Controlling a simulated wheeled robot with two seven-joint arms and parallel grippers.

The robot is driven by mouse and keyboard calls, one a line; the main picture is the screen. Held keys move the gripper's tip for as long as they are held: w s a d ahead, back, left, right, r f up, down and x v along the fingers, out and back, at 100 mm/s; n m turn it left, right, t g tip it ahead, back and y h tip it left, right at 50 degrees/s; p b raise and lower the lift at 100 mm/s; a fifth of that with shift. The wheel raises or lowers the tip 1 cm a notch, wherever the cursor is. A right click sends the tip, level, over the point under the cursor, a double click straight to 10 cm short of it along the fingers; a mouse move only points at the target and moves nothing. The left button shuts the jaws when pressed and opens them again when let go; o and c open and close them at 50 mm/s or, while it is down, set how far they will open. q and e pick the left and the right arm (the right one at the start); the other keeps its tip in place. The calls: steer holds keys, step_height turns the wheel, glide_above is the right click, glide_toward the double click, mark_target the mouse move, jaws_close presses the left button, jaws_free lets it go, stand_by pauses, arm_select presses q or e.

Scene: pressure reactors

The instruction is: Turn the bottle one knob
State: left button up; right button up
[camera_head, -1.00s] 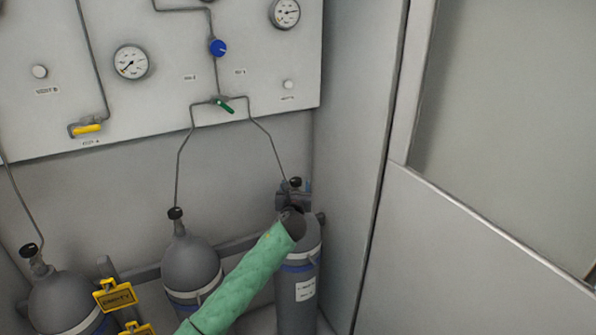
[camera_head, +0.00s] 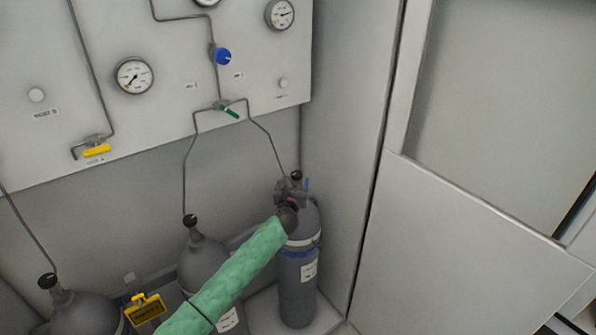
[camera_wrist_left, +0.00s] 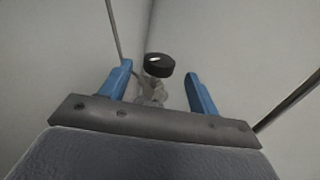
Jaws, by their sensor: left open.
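The right-hand grey gas bottle (camera_head: 297,295) stands upright in the corner, with a white label too small to read. Its black knob (camera_head: 297,174) sits on top at the end of a thin pipe. My left gripper (camera_head: 294,184), on a green-sleeved arm, is at the neck of this bottle and partly covers it. In the left wrist view, the blue fingers (camera_wrist_left: 160,90) are apart, with the black knob (camera_wrist_left: 159,65) showing just beyond and between their tips. I cannot tell whether they touch it. My right gripper is not in view.
A middle bottle (camera_head: 198,256) and a left bottle (camera_head: 80,311) stand nearby, with a yellow tag (camera_head: 146,309) between them. A panel (camera_head: 170,103) with gauges, pipes and valves hangs behind. A plain wall (camera_head: 345,130) stands close on the right.

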mark_target(298, 172)
arm_select(q)
steer(key=w, duration=0.2)
steer(key=w+p, duration=0.1)
steer(key=w, duration=0.1)
steer(key=shift+w+d+r, duration=0.1)
steer(key=shift+w+d, duration=0.1)
steer(key=shift+w, duration=0.15)
steer(key=shift+w+d, duration=0.25)
steer(key=shift+w, duration=0.6)
